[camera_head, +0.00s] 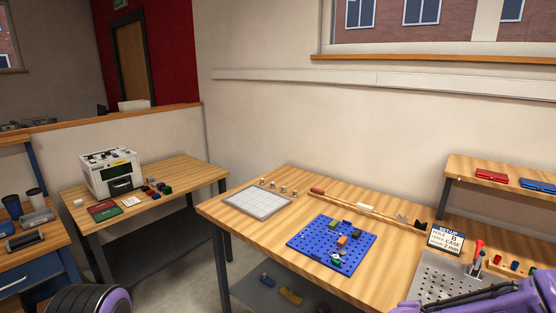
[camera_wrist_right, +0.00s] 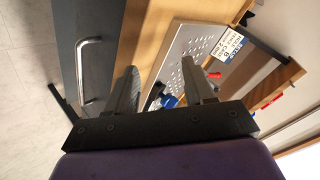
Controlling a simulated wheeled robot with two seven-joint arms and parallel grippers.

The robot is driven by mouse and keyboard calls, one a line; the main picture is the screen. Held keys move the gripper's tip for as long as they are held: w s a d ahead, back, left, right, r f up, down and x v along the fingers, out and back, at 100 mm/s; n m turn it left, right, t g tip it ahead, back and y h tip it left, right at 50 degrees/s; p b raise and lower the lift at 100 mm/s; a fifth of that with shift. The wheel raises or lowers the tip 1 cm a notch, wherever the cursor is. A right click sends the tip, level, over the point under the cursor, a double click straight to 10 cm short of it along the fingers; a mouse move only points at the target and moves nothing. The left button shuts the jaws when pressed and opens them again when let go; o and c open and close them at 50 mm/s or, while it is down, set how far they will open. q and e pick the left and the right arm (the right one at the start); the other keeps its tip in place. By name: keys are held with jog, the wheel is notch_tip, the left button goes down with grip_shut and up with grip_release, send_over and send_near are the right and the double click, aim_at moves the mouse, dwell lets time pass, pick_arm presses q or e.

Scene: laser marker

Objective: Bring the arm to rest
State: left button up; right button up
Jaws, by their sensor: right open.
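My right gripper (camera_wrist_right: 160,78) shows in the right wrist view, with its two dark fingers spread apart and nothing between them. Beyond the fingers are a wooden table edge and a perforated metal plate (camera_wrist_right: 195,50), both tilted in that view. The gripper appears clear of them. In the head view my purple right arm (camera_head: 480,298) crosses the bottom right corner, in front of the workbench; its gripper cannot be made out there. My left gripper is in neither view.
The workbench (camera_head: 225,212) carries a blue pegboard (camera_head: 310,232) with small parts, a pale gridded tray (camera_head: 258,201), a perforated plate (camera_head: 437,274) with a red-handled clamp (camera_head: 479,247), and a sign (camera_head: 446,238). A white machine (camera_head: 109,172) stands on the left table. Floor shows between the tables.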

jog(key=s+a+f+n+y+b, duration=0.1)
jog(key=s+a+f+n, duration=0.1)
jog(key=s+f+n, duration=0.3)
jog(key=s+a+f+y+b, duration=0.1)
jog(key=s+a+f, duration=0.1)
jog(key=f, duration=0.4)
jog(key=s+f+n+g+y+b, duration=0.1)
jog(key=s+f+n, duration=0.3)
jog(key=s+f, duration=0.4)
jog(key=s+f+n+g+b, duration=0.3)
jog(key=s+f, duration=0.5)
jog(key=s, duration=0.7)
jog(key=shift+s+a+n+y, duration=0.35)
jog(key=shift+a+n+y, duration=0.1)
jog(key=shift+n, duration=0.15)
